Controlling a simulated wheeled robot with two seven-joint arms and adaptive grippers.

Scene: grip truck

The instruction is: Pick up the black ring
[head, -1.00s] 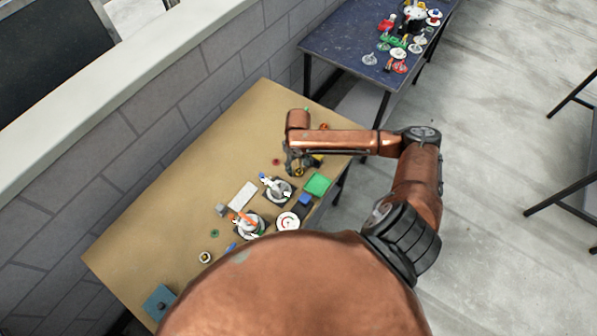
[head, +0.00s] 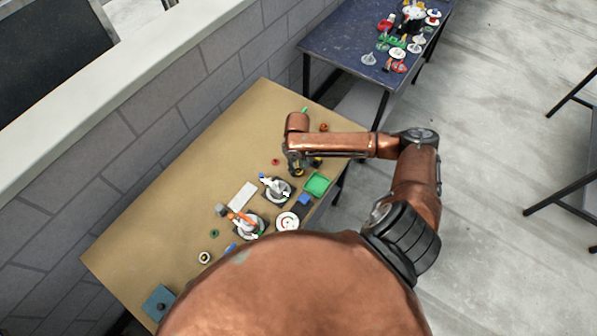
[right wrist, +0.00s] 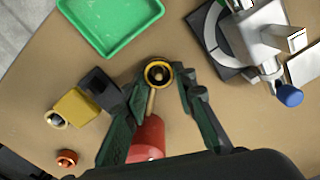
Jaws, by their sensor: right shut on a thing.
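My right gripper (right wrist: 160,82) is shut on a small round piece, a black ring (right wrist: 158,67) with a yellow rim, held between its two dark green fingertips in the right wrist view. A dark centre shows inside it. In the head view the right gripper (head: 296,168) is low over the tan table, just above the green tray, with the ring small and partly hidden by the fingers. I cannot tell whether the ring is clear of the table. My left gripper is not in view.
A black block (right wrist: 103,88) and a yellow block (right wrist: 73,107) lie beside the left finger. A red piece (right wrist: 148,138) with a tan stick shows between the fingers. The green tray (head: 317,184) and grey-white fixture (head: 276,188) are close by. The table's left side is mostly clear.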

